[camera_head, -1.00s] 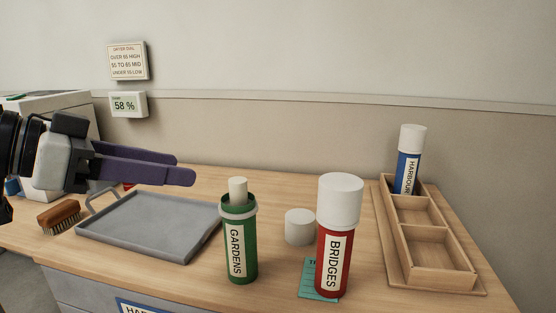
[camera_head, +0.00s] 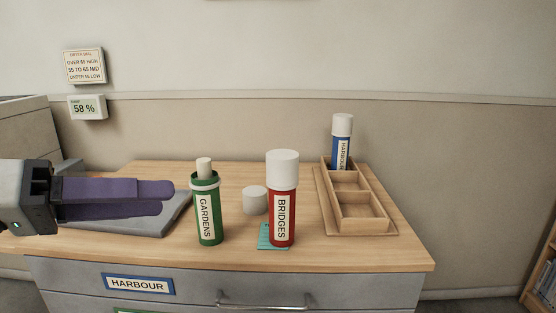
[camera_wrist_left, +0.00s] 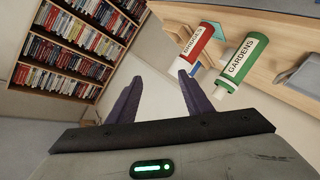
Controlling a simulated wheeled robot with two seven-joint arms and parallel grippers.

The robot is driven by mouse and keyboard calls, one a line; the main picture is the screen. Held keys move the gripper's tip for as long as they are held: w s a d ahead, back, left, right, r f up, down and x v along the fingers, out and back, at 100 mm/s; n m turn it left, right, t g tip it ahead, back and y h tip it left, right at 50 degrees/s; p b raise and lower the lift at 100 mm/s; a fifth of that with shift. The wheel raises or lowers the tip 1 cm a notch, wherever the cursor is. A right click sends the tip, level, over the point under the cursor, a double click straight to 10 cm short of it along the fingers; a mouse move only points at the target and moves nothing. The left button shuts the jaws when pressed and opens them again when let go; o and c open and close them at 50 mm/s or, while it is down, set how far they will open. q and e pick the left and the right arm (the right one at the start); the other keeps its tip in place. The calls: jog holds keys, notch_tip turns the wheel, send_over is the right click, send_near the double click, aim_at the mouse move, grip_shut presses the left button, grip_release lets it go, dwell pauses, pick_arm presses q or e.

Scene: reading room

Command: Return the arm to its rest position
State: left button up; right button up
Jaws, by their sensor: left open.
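My left gripper (camera_head: 172,198) comes in from the left with its purple fingers over the grey tray (camera_head: 180,222). In the left wrist view its two fingers (camera_wrist_left: 157,90) are apart with nothing between them. The green GARDENS tube (camera_head: 207,217) stands upright without a cap, a pale roll showing at its top. The red BRIDGES tube (camera_head: 283,205) stands upright with a white cap on. The blue HARBOUR tube (camera_head: 341,150) stands in the back compartment of the wooden rack (camera_head: 362,212). My right gripper is not in view.
A loose white cap (camera_head: 255,200) sits between the green and red tubes. A teal card (camera_head: 266,238) lies by the red tube. A drawer labelled HARBOUR (camera_head: 200,284) is below the tabletop. Bookshelves (camera_wrist_left: 70,45) show in the left wrist view.

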pick_arm(q)
jog(key=w+a+f+m+t+y+p, duration=0.15)
jog(key=f+m+t+y+p, duration=0.3)
jog(key=f+m, duration=0.55)
jog(key=w+a+f+m+t+y+p, duration=0.1)
jog(key=w+f+m+t+y+p, duration=0.15)
jog(key=f+m+t, duration=0.5)
jog(key=s+d+f+n+g+y+p, duration=0.1)
jog(key=s+d+f+n+g, duration=0.1)
jog(key=s+f+n+g, duration=0.3)
jog(key=s+d+f+n+g+y+p, duration=0.1)
jog(key=s+f+n+g, duration=0.5)
jog(key=s+f+n, duration=0.7)
notch_tip(320, 180, down, 8)
jog(key=shift+s+d+f+g+y+p, duration=0.3)
jog(key=shift+s+d+y, duration=0.4)
jog(key=shift+s, duration=0.55)
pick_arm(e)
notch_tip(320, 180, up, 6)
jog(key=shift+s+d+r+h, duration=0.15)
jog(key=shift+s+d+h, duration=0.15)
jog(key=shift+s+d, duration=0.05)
